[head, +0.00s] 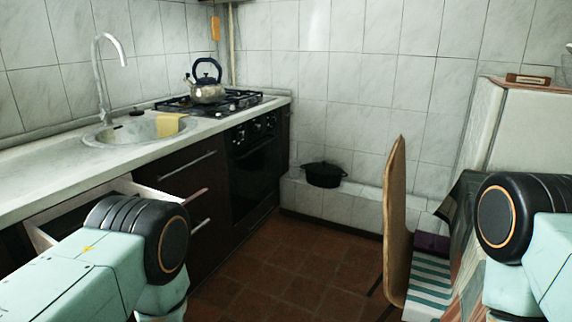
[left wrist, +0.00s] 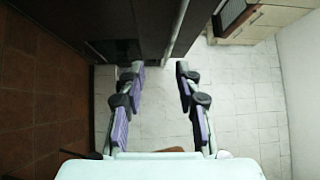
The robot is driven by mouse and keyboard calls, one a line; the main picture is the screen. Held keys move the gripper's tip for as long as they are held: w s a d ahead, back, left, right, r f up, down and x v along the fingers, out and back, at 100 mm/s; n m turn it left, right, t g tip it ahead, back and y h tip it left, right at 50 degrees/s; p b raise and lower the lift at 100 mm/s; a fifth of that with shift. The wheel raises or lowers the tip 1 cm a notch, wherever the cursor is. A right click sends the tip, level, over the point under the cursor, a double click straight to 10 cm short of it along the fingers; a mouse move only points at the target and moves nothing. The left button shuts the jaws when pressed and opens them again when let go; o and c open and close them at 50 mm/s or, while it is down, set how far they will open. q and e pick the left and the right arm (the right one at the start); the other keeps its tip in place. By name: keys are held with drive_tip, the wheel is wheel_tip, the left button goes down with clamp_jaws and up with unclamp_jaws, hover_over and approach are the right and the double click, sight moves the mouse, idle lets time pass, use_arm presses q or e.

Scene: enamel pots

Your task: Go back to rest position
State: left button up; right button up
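My left gripper (left wrist: 160,76) shows in the left wrist view with its two purple-padded fingers apart and nothing between them. Pale tiles and a dark panel lie beyond the fingers. In the head view my left arm (head: 100,262) comes in at the lower left, in front of an open drawer (head: 122,185), and its gripper is out of sight. My right arm (head: 535,240) is at the right edge, and its gripper is not in view. A black pot (head: 323,176) stands on the tiled ledge. A metal kettle (head: 208,92) stands on the gas hob (head: 240,101).
The counter (head: 65,168) with sink (head: 140,131) and yellow cloth (head: 169,125) runs along the left. An oven (head: 253,170) is below the hob. A wooden chair back (head: 396,215) and striped seat (head: 430,285) stand right of centre. The brown tiled floor (head: 300,262) between is clear.

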use_arm(q)
drive_tip(key=s+d+f+n+g+h, duration=0.35)
drive_tip(key=s+f+n+g, duration=0.55)
drive_tip(key=s+f, duration=0.45)
drive_tip(key=s+d+n+g+h, duration=0.2)
drive_tip(key=s+g, duration=0.6)
drive_tip(key=s, duration=1.1)
drive_tip(key=n+h, duration=0.1)
drive_tip(key=n, duration=0.1)
drive_tip(key=shift+s+n+h, duration=0.35)
drive_tip(key=shift+s+n, duration=0.05)
drive_tip(key=shift+r, duration=0.1)
